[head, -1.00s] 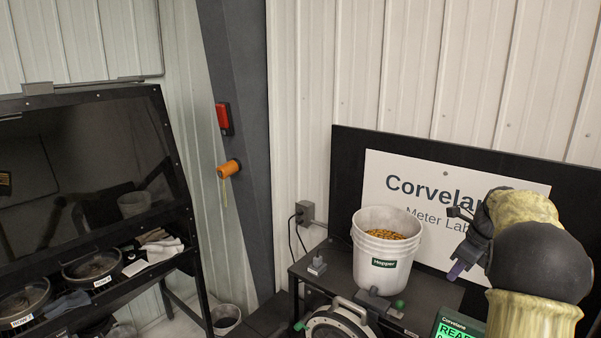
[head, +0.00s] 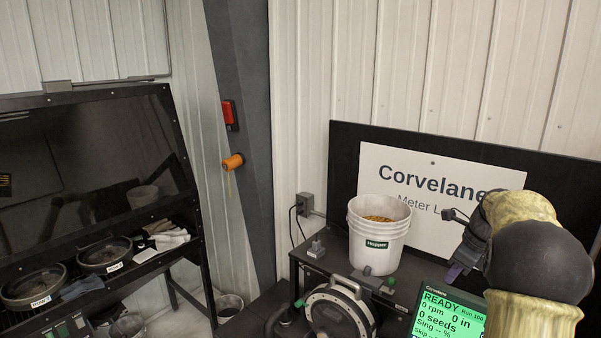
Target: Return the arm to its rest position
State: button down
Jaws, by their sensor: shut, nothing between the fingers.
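My gripper (head: 456,270) is at the right of the head view, at the end of my bent arm. Its fingers point down and to the left, just above the screen and to the right of the hopper bucket. It is shut and holds nothing. My arm's yellowish cover and black joint hide part of the wall sign and the black board behind.
A white bucket labelled Hopper (head: 378,247) holding seeds stands on the dark bench. A round meter housing (head: 338,312) sits in front of it. A green screen (head: 448,315) reads READY. A dark rack with several labelled pans (head: 104,255) stands at left.

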jog(key=s+a+f+n+h+b, duration=0.1)
jog(key=s+a+f+n+b, duration=0.7)
jog(key=f+n, duration=0.5)
jog(key=s+a+f+n+h+b, duration=0.1)
jog(key=s+a+f+n+b, duration=0.6)
jog(key=s+a+f+n, duration=0.6)
jog(key=shift+s+f+n+b, duration=0.35)
jog(key=shift+s+n, duration=0.15)
jog(key=shift+s, duration=0.2)
jog(key=shift+w, duration=0.1)
jog(key=shift+s+r, duration=0.1)
jog(key=shift+s, duration=0.15)
